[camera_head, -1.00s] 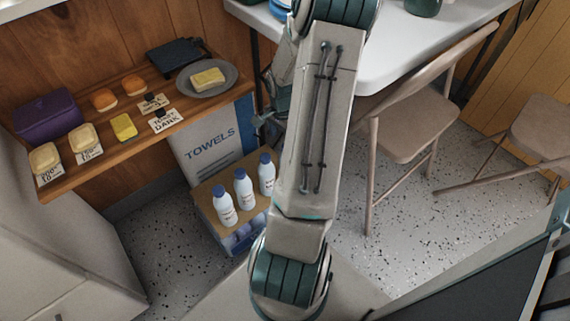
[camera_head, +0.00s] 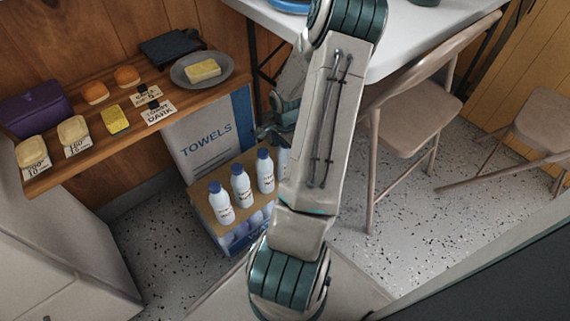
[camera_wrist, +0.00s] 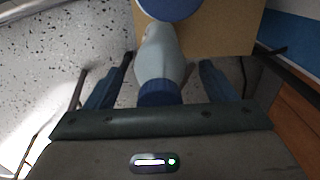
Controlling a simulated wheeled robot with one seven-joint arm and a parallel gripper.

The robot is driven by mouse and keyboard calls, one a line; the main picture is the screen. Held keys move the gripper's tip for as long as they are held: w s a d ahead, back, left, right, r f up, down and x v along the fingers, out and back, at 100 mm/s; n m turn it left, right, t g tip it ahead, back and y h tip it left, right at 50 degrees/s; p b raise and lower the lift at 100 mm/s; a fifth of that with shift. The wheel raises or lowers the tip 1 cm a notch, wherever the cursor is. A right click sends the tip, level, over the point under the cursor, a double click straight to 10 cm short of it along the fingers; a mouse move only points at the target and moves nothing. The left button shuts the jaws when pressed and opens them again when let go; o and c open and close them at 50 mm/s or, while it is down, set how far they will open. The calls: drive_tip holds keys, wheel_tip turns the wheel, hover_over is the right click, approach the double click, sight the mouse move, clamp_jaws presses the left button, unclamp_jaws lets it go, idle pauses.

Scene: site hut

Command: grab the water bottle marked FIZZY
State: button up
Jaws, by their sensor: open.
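Three white bottles with blue caps stand upright in a row on a cardboard-topped box in the head view: the left one (camera_head: 220,203), the middle one (camera_head: 242,187) and the right one (camera_head: 265,171). My gripper (camera_head: 268,131) is just above and behind the right end of the row, partly hidden by my arm. In the wrist view its open fingers (camera_wrist: 166,68) lie either side of a pale bottle (camera_wrist: 158,52) with a blue cap. Another blue cap (camera_wrist: 168,7) shows at the top edge.
The box (camera_head: 205,210) stands on the speckled floor before a TOWELS carton (camera_head: 205,138). A wooden shelf (camera_head: 75,168) with food, price cards and a plate (camera_head: 222,80) is at left. A white table (camera_head: 400,40) and folding chair (camera_head: 415,120) are at right.

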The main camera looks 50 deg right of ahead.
clamp_jaws()
drive_tip(key=shift+r, duration=0.15)
